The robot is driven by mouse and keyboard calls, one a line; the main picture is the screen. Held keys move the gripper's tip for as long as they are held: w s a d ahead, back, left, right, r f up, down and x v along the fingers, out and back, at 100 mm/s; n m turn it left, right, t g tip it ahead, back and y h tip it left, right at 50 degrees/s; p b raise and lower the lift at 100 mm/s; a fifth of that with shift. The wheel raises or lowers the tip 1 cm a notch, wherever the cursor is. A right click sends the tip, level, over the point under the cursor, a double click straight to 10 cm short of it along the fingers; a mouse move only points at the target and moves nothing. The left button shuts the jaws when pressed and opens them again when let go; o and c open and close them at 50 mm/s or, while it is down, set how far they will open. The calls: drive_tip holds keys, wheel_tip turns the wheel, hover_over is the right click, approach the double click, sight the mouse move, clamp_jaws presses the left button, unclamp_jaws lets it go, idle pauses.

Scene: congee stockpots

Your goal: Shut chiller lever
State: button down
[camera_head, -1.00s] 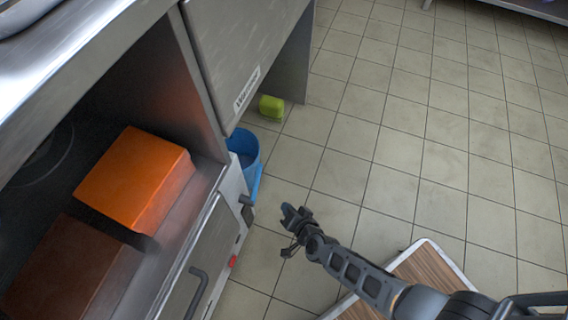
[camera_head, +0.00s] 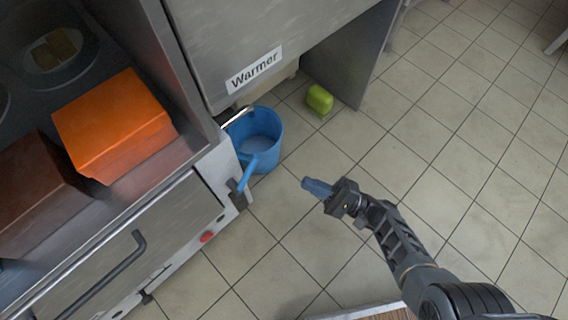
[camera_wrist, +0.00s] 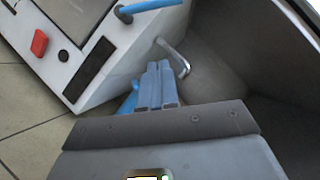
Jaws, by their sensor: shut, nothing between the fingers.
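A blue lever (camera_head: 247,174) sticks out from a dark mount at the corner of the white front panel (camera_head: 221,180), slanting up toward a blue bucket. It also shows at the top of the wrist view (camera_wrist: 150,6). No chiller label is readable, so I cannot tell for sure that this is the chiller lever. My gripper (camera_head: 318,188) is shut and empty, over the floor to the right of the lever and apart from it. In the wrist view its blue fingers (camera_wrist: 155,86) are together, below the lever.
The blue bucket (camera_head: 257,137) stands on the floor beside the panel, under the unit labelled Warmer (camera_head: 254,70). A red button (camera_head: 207,237) and a drawer with a dark handle (camera_head: 112,275) are at left. A green item (camera_head: 319,100) lies on the floor. The tiled floor at right is mostly clear.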

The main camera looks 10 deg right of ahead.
drive_tip(key=w+a+r+p, duration=0.2)
drive_tip(key=w+a+r, duration=0.1)
drive_tip(key=a+r, duration=0.4)
drive_tip(key=shift+a+y, duration=0.3)
drive_tip(key=shift+a, duration=1.25)
drive_tip(key=shift+w, duration=0.1)
